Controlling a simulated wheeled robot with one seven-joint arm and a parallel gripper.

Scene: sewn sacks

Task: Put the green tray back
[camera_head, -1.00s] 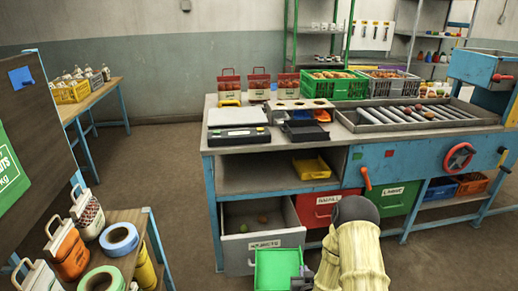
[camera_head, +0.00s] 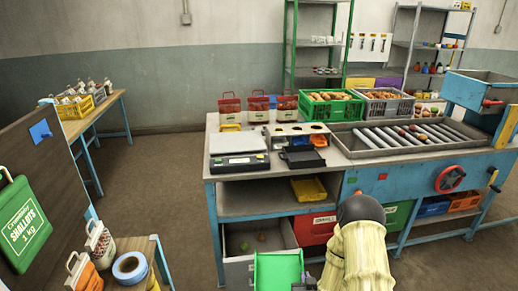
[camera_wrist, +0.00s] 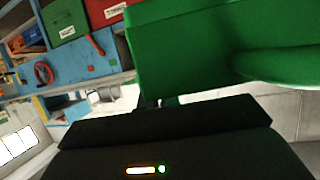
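The green tray (camera_head: 277,271) is at the bottom centre of the head view, in front of the bench's open grey drawer (camera_head: 238,270). It also fills the upper right of the wrist view (camera_wrist: 190,50), close to the camera. My gripper (camera_head: 304,281) is at the tray's right side and appears shut on its edge; the fingertips are mostly hidden. The tray is held in the air and looks empty in the head view. A yellow tray (camera_head: 308,188) lies on the bench's lower shelf, with bare shelf to its left.
The bench top carries a scale (camera_head: 238,143), a black tray (camera_head: 302,157), red-topped bags, crates and a roller conveyor (camera_head: 405,137). The open grey drawer juts out below, holding a few round items. A side table with tape rolls (camera_head: 130,268) stands at lower left. Floor between is clear.

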